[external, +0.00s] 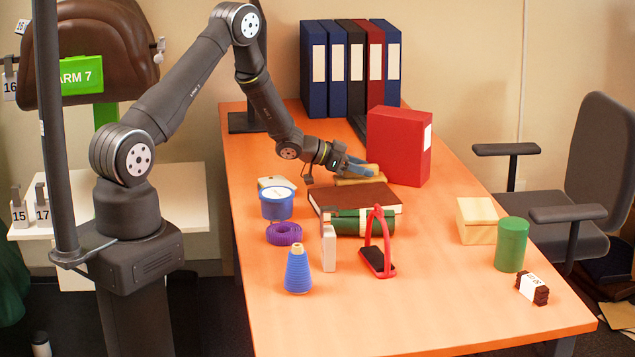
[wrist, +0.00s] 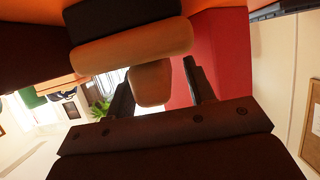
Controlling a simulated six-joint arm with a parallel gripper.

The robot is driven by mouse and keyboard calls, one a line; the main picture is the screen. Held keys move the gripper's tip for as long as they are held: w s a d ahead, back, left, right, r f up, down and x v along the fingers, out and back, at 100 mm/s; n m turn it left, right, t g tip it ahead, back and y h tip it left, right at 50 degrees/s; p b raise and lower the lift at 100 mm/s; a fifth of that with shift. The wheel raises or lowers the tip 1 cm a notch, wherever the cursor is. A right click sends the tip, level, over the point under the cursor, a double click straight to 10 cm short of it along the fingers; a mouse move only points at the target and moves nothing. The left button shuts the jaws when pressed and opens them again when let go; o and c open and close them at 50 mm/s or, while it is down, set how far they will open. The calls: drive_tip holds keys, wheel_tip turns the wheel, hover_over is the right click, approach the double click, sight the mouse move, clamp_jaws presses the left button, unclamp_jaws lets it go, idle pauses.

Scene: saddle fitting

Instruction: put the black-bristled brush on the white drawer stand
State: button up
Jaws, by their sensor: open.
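My gripper (external: 352,166) is open above the table, beyond the brown book and left of the red box. A tan wooden piece (external: 362,171), apparently the brush, lies at its fingers. In the wrist view, a rounded tan end (wrist: 150,85) sits between the two dark fingers, with a gap on each side. A wider tan bar (wrist: 130,45) and a dark block (wrist: 120,20) lie beyond it; I cannot tell whether the block is the black bristles. A white-topped stand (external: 190,200), which seems to be the drawer stand, is at the left behind my arm's base.
The red box (external: 398,148) stands close right of my gripper. The brown book (external: 355,198) and green roll (external: 360,223) lie nearer the front. A blue tub (external: 276,205) is to the left. Tags hang at the stand's left edge; its right part looks clear.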

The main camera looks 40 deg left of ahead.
clamp_jaws()
drive_tip(key=shift+r, duration=0.1)
drive_tip(key=shift+r, duration=0.5)
drive_tip(key=r, duration=0.3)
drive_tip(key=shift+s+d+r, duration=0.15)
drive_tip(key=shift+d+r, duration=0.05)
drive_tip(key=s+d+r, duration=0.6)
drive_tip(key=s+d, duration=0.2)
drive_tip(key=s+a+f+n+t+y, duration=0.1)
drive_tip(key=s+a+n+y, duration=0.1)
drive_tip(key=a, duration=0.6)
drive_tip(key=s+a+f+n+t+y, duration=0.1)
drive_tip(key=a+n+y, duration=0.3)
drive_tip(key=a, duration=0.4)
drive_tip(key=s+a+f+n+t+y, duration=0.2)
drive_tip(key=s+a+f+n+y, duration=0.1)
drive_tip(key=a, duration=0.5)
drive_tip(key=shift+s+f, duration=0.1)
drive_tip(key=shift+s, duration=0.2)
